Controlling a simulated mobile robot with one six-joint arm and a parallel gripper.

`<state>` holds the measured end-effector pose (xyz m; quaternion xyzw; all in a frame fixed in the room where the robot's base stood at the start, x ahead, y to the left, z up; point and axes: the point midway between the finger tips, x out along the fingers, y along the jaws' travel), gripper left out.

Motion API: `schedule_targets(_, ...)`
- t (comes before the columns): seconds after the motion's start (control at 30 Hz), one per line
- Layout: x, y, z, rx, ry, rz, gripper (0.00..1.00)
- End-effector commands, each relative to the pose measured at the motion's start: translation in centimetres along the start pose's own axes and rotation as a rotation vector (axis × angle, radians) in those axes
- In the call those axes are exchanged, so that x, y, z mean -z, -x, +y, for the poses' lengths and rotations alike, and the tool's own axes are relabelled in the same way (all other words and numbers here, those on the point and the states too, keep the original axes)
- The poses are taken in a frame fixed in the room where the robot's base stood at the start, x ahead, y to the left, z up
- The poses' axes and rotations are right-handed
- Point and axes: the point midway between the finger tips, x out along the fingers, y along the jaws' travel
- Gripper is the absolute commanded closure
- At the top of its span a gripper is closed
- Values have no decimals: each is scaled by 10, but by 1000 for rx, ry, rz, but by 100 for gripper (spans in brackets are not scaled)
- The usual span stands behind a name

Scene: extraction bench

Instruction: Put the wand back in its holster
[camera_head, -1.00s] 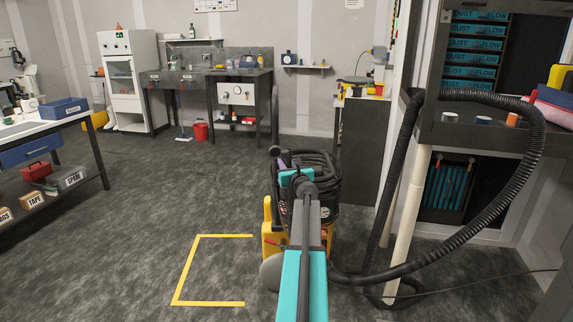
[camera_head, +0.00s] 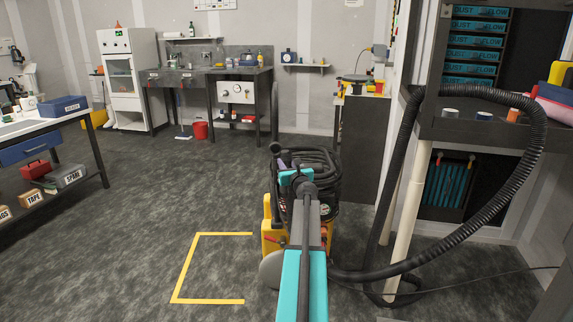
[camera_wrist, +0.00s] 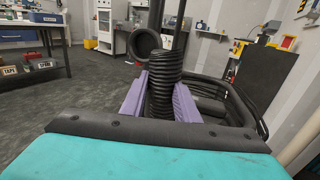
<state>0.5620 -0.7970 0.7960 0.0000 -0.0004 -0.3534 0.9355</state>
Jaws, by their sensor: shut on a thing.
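My gripper (camera_wrist: 160,98) has two purple fingers, shut on a black ribbed piece (camera_wrist: 166,75) that seems to be the wand's hose end. A round black opening (camera_wrist: 146,42) shows just beyond the fingers. In the head view a dark upright tube (camera_head: 275,112) rises just beyond my gripper; it seems to be part of the wand. My turquoise and grey arm hides much of the grip in that view. I cannot make out the holster clearly in either view.
A yellow and black machine (camera_head: 268,238) with coiled black hose stands just beyond my arm. A thick ribbed hose (camera_head: 530,150) loops at the right past cream pipes (camera_head: 407,225). Yellow floor tape (camera_head: 184,270) marks open floor at the left. A workbench (camera_head: 100,185) stands farther left.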

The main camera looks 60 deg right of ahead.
Motion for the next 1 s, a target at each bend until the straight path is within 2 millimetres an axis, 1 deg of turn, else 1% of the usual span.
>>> schedule_targets(1.0,17,0,0,0,0,0,100)
